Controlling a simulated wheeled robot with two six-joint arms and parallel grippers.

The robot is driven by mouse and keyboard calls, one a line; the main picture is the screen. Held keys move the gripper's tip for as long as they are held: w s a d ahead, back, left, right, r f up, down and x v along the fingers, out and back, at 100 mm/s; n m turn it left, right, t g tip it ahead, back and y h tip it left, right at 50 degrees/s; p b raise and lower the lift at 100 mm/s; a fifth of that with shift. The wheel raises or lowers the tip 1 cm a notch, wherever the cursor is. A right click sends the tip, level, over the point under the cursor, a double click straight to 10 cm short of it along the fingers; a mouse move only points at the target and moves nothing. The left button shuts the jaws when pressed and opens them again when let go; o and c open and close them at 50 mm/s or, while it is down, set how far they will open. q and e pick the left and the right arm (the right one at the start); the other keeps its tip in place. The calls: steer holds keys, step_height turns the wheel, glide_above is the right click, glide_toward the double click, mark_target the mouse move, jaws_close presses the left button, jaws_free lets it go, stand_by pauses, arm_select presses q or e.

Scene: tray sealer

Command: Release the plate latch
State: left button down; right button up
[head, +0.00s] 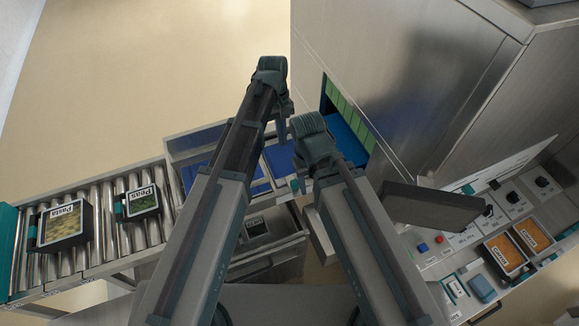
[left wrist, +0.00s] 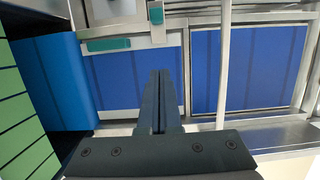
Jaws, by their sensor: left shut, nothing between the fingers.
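My left gripper (head: 283,130) hangs fingers-down over the blue-and-steel bed in front of the machine opening. In the left wrist view its fingers (left wrist: 160,100) are pressed together with nothing between them. Ahead of the tips a steel bracket with a small teal end (left wrist: 156,14) stands at the edge of the framed blue panels (left wrist: 250,70); I cannot tell for sure that it is the plate latch, or whether the fingers touch it. A teal bar (left wrist: 108,44) lies left of it. My right wrist (head: 316,145) is beside the left one; its fingers are not clear.
The steel machine (head: 400,70) has an opening with green strips (head: 338,100) to the right. A roller conveyor (head: 108,240) at left carries Pasta (head: 62,224) and Peas (head: 141,201) trays. A control panel (head: 445,245) and orange-filled trays (head: 530,233) are at right.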

arm_select(q)
steer(key=shift+f, duration=0.15)
arm_select(e)
steer(key=shift+f, duration=0.15)
arm_select(q)
steer(key=b, duration=1)
glide_above(287, 175)
steer(key=w, duration=0.1)
steer(key=f, duration=1)
steer(key=shift+w+a, duration=0.1)
steer(key=shift+a, duration=0.1)
steer(key=s, duration=0.1)
steer(key=s+d, duration=0.1)
steer(key=s, duration=0.1)
steer(key=shift+s+d+r, duration=0.25)
steer(key=shift+s+r, duration=0.05)
steer(key=shift+s, duration=0.1)
steer(key=shift+w, duration=0.1)
arm_select(e)
step_height(287, 175, down, 9)
steer(key=shift+f, duration=0.2)
steer(key=shift+s, duration=0.1)
